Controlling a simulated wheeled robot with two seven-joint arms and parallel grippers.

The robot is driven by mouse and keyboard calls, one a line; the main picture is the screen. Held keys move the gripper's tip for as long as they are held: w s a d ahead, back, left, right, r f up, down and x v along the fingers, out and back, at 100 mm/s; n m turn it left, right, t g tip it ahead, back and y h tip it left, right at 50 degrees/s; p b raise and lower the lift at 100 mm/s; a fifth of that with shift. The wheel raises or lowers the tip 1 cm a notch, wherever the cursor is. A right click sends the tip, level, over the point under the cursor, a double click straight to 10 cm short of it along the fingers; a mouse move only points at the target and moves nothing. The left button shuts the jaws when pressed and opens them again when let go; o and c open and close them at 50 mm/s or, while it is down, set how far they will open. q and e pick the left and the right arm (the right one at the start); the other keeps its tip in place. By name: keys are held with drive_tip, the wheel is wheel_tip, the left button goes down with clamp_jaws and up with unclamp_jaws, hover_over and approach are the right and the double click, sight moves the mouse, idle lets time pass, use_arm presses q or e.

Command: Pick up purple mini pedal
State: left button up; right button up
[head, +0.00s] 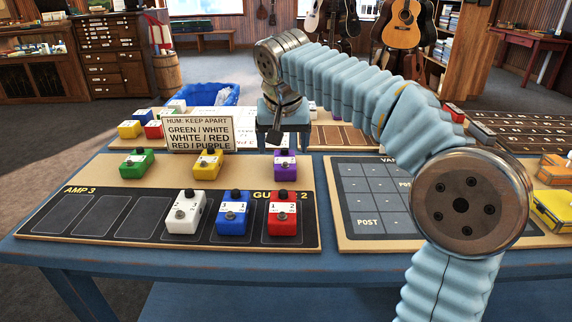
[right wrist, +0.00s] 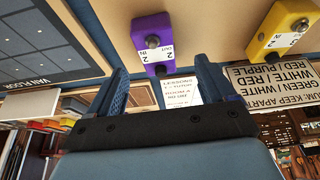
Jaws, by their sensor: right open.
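The purple mini pedal (head: 285,165) stands at the back right of the tan pedal board, behind the red pedal. My right gripper (head: 281,137) hangs just behind and above it, pointing down and partly hidden. In the right wrist view the purple pedal (right wrist: 153,40) lies ahead of the open fingers (right wrist: 160,68), roughly in line with the gap between them. Nothing is between the fingers, and the pedal appears apart from them. My left gripper is not in view.
Green (head: 137,164) and yellow (head: 208,164) pedals share the back row. White (head: 186,212), blue (head: 233,213) and red (head: 285,212) pedals fill front slots; slots at left are empty. A hum sign (head: 198,134) stands behind. The Van Floor board (head: 370,228) lies right.

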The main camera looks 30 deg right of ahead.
sight(285, 160)
drive_tip(key=x, duration=0.6)
drive_tip(key=shift+d+f, duration=0.15)
drive_tip(key=shift+d, duration=0.05)
drive_tip(key=shift+c, duration=0.2)
drive_tip(key=c, duration=1.1)
